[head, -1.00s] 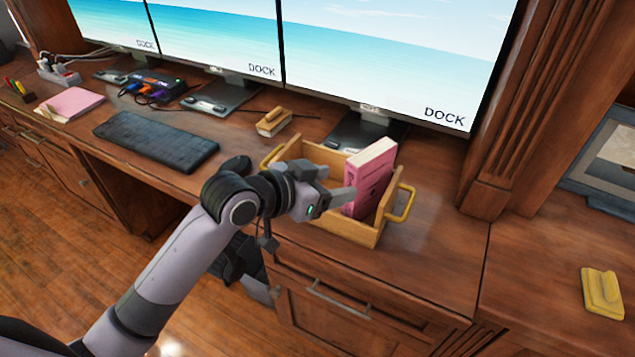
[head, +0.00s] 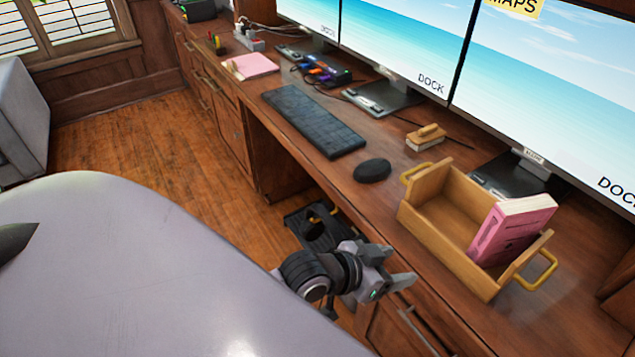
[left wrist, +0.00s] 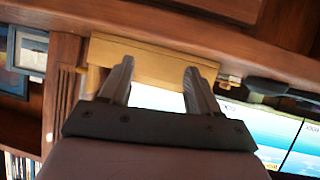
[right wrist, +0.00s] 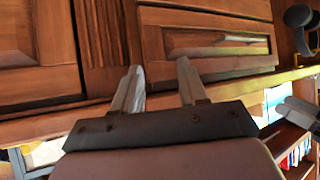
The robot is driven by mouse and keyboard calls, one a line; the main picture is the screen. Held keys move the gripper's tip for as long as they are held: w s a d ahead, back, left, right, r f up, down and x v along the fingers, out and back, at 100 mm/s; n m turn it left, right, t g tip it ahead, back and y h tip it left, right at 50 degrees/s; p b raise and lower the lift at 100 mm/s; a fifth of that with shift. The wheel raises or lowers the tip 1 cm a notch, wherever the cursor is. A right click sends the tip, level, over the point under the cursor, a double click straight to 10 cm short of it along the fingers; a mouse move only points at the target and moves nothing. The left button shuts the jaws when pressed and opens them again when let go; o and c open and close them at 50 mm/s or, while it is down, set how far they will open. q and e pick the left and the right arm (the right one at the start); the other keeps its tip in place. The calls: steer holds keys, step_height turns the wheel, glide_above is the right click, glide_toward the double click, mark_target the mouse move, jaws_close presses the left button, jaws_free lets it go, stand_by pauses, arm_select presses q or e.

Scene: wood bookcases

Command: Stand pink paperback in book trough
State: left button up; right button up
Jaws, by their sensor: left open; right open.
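The pink paperback (head: 512,230) stands in the wooden book trough (head: 443,243), at the trough's right end, leaning slightly. The trough has yellow handles at both ends and sits on the desk near its front edge. My left gripper (head: 400,281) is open and empty, in front of the desk edge and apart from the trough. In the left wrist view, the trough's side (left wrist: 150,60) shows beyond the open fingers (left wrist: 160,85); the book is not clear there. My right gripper (right wrist: 162,85) is open and empty, facing cabinet fronts in the right wrist view.
On the desk (head: 400,180) are a mouse (head: 372,170), a keyboard (head: 313,120), a wooden-handled block (head: 425,137), a pink pad (head: 250,66) and a hub with cables (head: 322,73). Monitors (head: 400,40) stand along the back. Open floor (head: 140,125) lies at the left.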

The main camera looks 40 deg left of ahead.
arm_select(q)
steer(key=s+a+f+n+y, duration=0.1)
steer(key=s+a+f, duration=0.2)
steer(key=s+f, duration=0.2)
steer(key=s+a+f+y, duration=0.2)
steer(key=s+a+f, duration=0.2)
steer(key=s+f, duration=0.2)
steer(key=shift+s+n, duration=0.4)
steer(key=shift+s, duration=0.8)
steer(key=shift+r+g+p, duration=0.3)
steer(key=shift+r+p, duration=0.2)
steer(key=shift+r, duration=0.05)
